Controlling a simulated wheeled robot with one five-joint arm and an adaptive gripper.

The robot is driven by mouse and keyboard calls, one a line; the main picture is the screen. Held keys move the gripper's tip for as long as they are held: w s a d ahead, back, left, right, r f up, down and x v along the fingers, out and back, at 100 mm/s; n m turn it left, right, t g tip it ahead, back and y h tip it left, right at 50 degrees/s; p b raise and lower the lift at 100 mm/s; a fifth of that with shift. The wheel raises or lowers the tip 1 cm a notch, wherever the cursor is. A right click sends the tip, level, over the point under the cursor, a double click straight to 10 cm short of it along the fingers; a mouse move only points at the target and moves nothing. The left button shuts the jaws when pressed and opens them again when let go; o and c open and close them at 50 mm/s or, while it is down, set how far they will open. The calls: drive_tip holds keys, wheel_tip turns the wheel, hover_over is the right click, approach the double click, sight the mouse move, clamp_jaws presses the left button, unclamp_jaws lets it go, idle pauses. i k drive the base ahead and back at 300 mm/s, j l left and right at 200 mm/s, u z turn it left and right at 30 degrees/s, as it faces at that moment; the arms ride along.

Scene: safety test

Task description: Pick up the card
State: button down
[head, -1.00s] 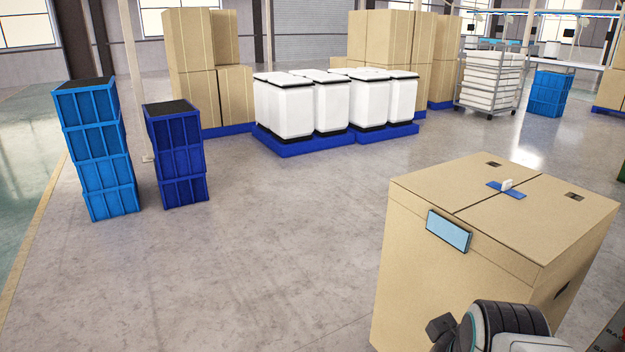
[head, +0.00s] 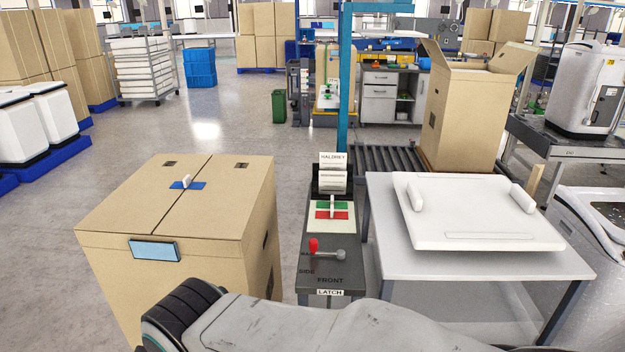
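A white card (head: 333,160) with printed lettering that looks like "HALDREY" stands upright at the back of a dark narrow stand. Below it is another white printed piece (head: 331,181) in a black holder; I cannot tell which one is the task's card. A large closed cardboard box (head: 110,218) stands left of the stand. It has a blue patch with a white tab (head: 187,182) on top and a light blue plate on its front edge. My arm crosses the bottom of the view, but my gripper is not visible.
The stand has a green and red panel (head: 332,215) with a lever, a red-knobbed handle (head: 314,245) and a "LATCH" label. A grey table (head: 400,263) with a white slab (head: 475,215) stands right. A teal post (head: 346,80) rises behind. Open floor lies at the back left.

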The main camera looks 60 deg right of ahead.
sight(329, 182)
drive_tip(key=z, duration=2.1)
